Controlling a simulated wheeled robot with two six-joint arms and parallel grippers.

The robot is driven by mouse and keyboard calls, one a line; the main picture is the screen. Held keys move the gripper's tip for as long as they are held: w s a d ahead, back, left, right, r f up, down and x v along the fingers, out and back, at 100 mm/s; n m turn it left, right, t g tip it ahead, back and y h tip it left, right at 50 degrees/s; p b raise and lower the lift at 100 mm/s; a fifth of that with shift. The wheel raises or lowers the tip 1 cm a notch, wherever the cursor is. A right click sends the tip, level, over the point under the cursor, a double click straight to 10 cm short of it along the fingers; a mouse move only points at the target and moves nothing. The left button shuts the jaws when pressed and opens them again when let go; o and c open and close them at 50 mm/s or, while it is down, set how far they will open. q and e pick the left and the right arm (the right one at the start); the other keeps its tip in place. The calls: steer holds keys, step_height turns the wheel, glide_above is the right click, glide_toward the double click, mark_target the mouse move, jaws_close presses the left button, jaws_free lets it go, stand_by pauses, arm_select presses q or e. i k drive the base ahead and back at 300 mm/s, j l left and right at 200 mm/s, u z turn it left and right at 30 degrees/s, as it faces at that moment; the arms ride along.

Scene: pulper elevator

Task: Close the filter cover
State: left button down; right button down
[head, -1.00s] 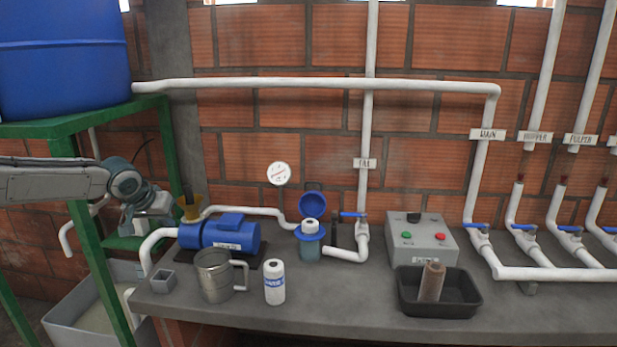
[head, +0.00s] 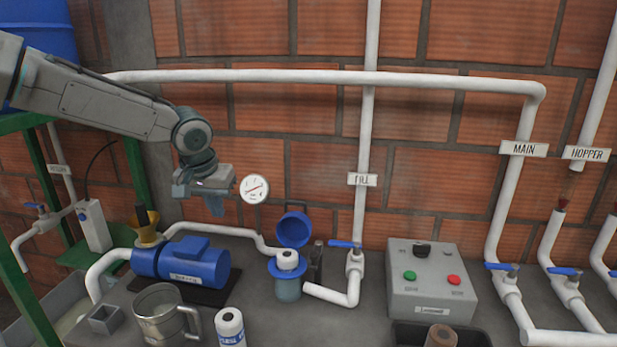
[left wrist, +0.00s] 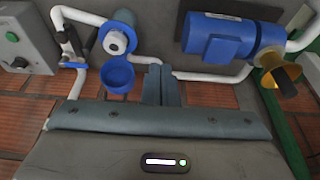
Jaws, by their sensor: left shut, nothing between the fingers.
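The blue filter cover (head: 293,229) stands open, tilted up behind the filter housing (head: 288,287) in the head view. The housing has a blue rim and a white cartridge (head: 288,259) showing in its top. In the left wrist view the cover (left wrist: 117,74) is below the white cartridge (left wrist: 116,42). My left gripper (head: 215,205) is shut and empty, above the blue pump and to the left of the cover, apart from it. Its fingers (left wrist: 163,84) also show side by side in the left wrist view. My right gripper is not in view.
A pressure gauge (head: 254,189) sits close to the right of my left gripper. A blue pump (head: 187,262) lies below it. A FILL pipe with a blue valve handle (head: 343,244) stands right of the filter. A metal mug (head: 165,312) and a white bottle (head: 230,326) stand in front.

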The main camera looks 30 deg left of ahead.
mark_target(294, 229)
steer(key=i, duration=1)
